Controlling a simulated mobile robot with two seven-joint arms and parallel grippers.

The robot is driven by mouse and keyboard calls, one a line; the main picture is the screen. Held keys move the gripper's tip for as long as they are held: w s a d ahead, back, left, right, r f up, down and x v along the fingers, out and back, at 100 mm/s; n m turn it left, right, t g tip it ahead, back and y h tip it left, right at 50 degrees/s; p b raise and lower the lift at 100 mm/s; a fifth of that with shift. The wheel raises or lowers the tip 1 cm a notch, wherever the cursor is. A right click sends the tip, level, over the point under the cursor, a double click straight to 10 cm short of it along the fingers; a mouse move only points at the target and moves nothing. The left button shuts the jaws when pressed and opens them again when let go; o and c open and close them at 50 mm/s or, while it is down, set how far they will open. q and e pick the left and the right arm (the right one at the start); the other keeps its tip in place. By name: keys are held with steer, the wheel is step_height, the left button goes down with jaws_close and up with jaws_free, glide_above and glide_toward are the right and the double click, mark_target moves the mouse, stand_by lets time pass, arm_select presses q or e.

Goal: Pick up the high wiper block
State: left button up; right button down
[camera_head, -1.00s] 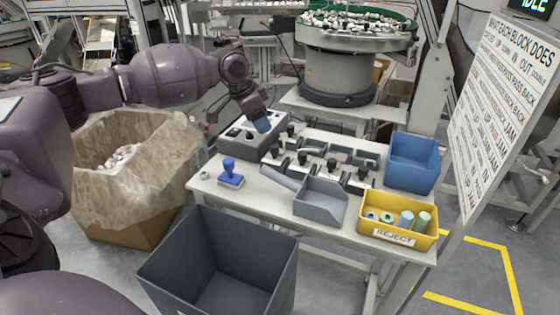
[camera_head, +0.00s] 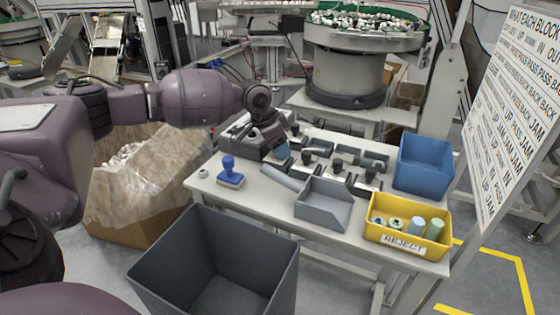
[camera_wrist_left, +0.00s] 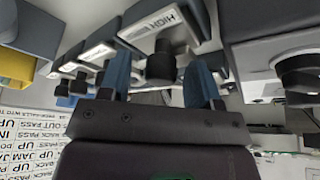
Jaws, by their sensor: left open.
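The high wiper block (camera_wrist_left: 150,24) shows in the left wrist view as a grey block with a white label reading HIGH and a black knob (camera_wrist_left: 161,66) sticking out. My left gripper (camera_wrist_left: 160,78) is open, with its two blue fingers apart on either side of the knob in that view. I cannot tell whether the fingers touch it. In the head view my left gripper (camera_head: 282,151) is low over the left end of the rows of knobbed blocks and hides part of them. My right gripper is not in view.
A grey scoop-like tray (camera_head: 325,205), a yellow REJECT bin (camera_head: 408,248), a blue bin (camera_head: 424,163) and a blue-handled stamp (camera_head: 230,172) stand on the table. Other labelled blocks (camera_wrist_left: 97,52) sit close beside the fingers. A dark open bin (camera_head: 170,262) stands in front.

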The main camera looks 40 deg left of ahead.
arm_select(q)
steer(key=shift+c, duration=0.4)
steer(key=c, duration=1)
steer(key=shift+r, duration=0.1)
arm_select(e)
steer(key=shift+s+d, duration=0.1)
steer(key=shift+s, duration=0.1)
